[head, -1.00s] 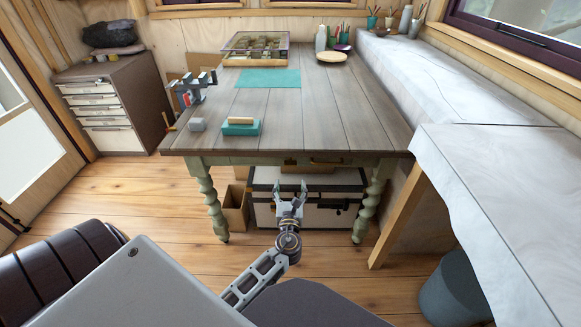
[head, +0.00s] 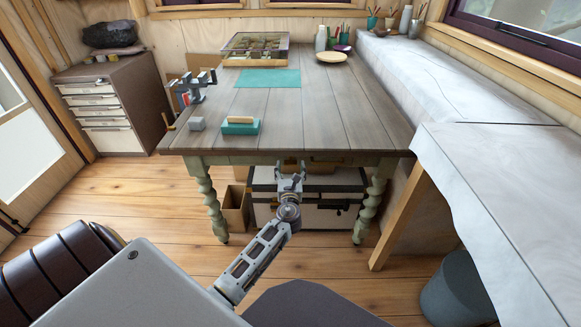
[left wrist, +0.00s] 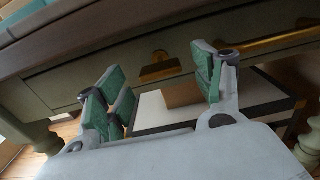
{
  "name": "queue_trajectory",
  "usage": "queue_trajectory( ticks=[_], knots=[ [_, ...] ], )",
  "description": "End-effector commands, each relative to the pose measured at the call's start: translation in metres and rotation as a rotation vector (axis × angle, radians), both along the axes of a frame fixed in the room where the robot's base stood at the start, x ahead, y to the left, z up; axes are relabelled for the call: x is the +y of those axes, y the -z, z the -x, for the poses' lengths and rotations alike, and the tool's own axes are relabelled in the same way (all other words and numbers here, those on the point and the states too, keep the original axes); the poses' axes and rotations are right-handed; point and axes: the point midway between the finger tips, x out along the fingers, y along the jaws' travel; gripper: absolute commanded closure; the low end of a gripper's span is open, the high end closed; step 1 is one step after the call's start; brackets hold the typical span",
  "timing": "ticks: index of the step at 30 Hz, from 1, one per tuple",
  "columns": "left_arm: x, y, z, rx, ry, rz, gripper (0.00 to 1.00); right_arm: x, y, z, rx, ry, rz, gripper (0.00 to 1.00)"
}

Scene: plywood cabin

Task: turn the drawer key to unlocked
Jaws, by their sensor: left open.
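The table's drawer front (left wrist: 70,82) is grey-green and fills the upper part of the left wrist view. A brass lock piece (left wrist: 160,70) sits on it, which looks like the drawer key at its lock; which way it is turned is hard to tell. A long brass handle (left wrist: 285,41) is to its right. My left gripper (left wrist: 162,80) is open, with green pads, and the brass piece shows between its fingers, apart from them. In the head view the left gripper (head: 290,170) is just below the table's front edge and covers the lock area. My right gripper is not in view.
The wooden table (head: 310,120) stands above the gripper, carrying a teal block (head: 240,128) and a small grey cube (head: 197,124). A black-and-white trunk (head: 325,215) stands under it, between turned green legs (head: 368,205).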

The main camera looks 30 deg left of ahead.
Motion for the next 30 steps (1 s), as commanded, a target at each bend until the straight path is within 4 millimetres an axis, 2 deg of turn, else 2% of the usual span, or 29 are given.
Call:
queue_trajectory(
  ticks=[9,20,30],
  knots=[
    [0.010,0.000,-0.016,-0.001,-0.001,0.001,0.32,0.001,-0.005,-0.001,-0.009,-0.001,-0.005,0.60],
    [0.011,0.000,-0.018,0.000,-0.001,0.000,0.32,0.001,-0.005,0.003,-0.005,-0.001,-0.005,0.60],
    [0.011,0.000,-0.018,0.000,-0.001,0.000,0.75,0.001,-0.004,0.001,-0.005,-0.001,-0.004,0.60]
  ],
)
